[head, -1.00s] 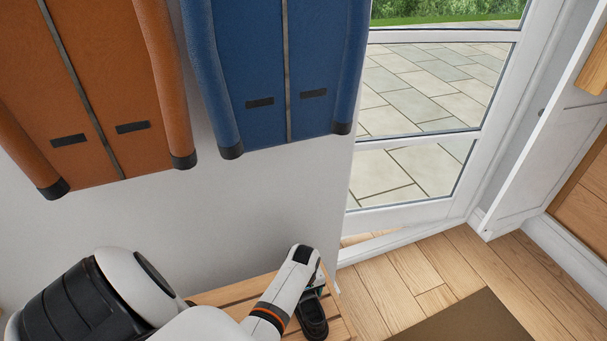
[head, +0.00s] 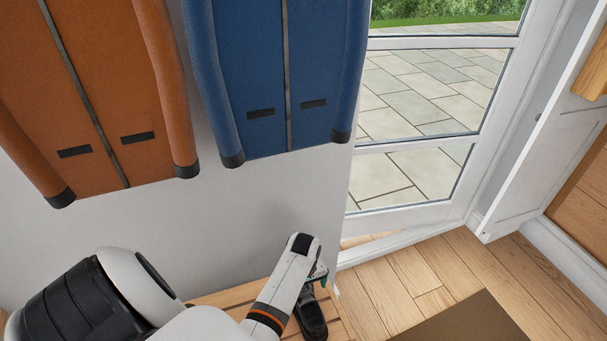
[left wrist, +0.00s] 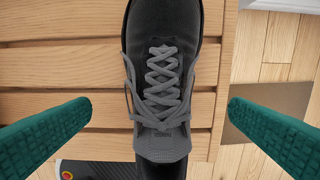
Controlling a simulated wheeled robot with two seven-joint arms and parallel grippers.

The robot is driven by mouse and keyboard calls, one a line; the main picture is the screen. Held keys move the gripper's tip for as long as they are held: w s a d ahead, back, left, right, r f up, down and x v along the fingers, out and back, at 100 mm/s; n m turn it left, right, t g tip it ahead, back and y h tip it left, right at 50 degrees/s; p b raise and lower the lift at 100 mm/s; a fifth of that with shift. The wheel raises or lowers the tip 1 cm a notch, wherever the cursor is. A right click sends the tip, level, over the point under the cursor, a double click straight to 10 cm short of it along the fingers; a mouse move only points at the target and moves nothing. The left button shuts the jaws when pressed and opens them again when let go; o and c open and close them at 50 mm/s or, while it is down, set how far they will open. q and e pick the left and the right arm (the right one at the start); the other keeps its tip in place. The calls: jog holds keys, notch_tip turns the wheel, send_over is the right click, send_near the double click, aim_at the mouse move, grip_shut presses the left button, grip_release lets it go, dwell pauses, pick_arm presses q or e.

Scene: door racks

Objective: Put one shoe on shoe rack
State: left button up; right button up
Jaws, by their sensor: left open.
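A black shoe with grey laces (left wrist: 163,85) lies on the slatted wooden rack (left wrist: 60,60), in the middle of the left wrist view. In the head view the shoe (head: 312,318) shows partly below my left gripper (head: 316,275). In the left wrist view my left gripper (left wrist: 158,122) is open, with one green finger on each side of the shoe and gaps between. My right gripper is not in view.
An orange coat (head: 100,110) and a blue coat (head: 275,80) hang on the wall above the rack. A glazed door (head: 420,150) stands to the right. A brown mat (head: 460,322) lies on the wooden floor.

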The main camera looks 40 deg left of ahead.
pick_arm(q)
notch_tip(320, 180, up, 5)
jog(key=shift+r+p, duration=0.1)
jog(key=shift+p, duration=0.3)
jog(key=shift+s, duration=0.1)
dwell(0.3)
